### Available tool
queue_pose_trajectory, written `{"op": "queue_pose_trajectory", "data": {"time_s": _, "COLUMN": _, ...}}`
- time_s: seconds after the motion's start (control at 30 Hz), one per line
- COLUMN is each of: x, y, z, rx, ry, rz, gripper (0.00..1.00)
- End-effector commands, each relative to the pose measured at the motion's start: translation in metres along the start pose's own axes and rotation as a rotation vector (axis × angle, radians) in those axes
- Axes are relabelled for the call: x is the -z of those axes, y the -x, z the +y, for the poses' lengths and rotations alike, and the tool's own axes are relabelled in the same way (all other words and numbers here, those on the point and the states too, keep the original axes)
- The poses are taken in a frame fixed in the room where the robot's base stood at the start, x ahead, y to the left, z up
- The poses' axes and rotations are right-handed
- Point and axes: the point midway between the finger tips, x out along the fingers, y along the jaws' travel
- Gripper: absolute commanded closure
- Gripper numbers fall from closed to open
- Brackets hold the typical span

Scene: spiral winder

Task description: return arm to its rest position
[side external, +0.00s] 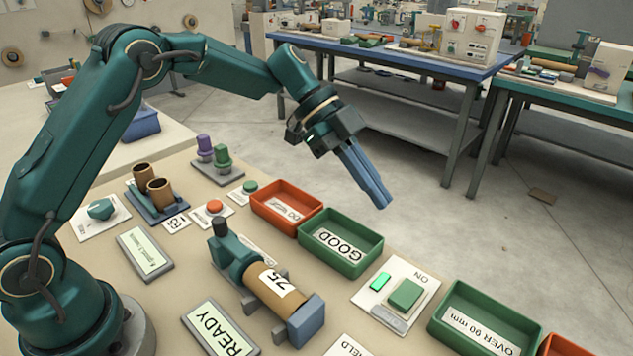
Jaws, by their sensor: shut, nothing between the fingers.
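My gripper (378,190) hangs above and beyond the far edge of the bench, past the green GOOD tray. Its blue fingers are shut together with nothing between them, pointing down and to the right. My green arm reaches from the left over the bench. A brown tube labelled 25 (270,288) lies in the winder (232,255) at the front middle, apart from my gripper.
The beige bench (190,270) holds an orange tray (262,203), a green GOOD tray (372,257), an OVER 90 mm tray (437,320), a READY display (222,330), an ON switch (405,294) and two brown tubes (160,192). Open floor lies beyond.

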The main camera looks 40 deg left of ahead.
Motion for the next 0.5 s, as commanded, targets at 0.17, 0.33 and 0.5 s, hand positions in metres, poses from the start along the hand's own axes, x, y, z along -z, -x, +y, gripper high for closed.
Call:
{"op": "queue_pose_trajectory", "data": {"time_s": 0.17, "x": 0.002, "y": 0.001, "z": 0.0, "rx": 0.003, "ry": -0.005, "rz": 0.0, "gripper": 1.0}}
{"op": "queue_pose_trajectory", "data": {"time_s": 0.33, "x": 0.028, "y": 0.025, "z": -0.002, "rx": 0.061, "ry": -0.071, "rz": -0.006, "gripper": 1.0}}
{"op": "queue_pose_trajectory", "data": {"time_s": 0.5, "x": 0.058, "y": 0.061, "z": 0.022, "rx": 0.117, "ry": -0.123, "rz": -0.076, "gripper": 1.0}}
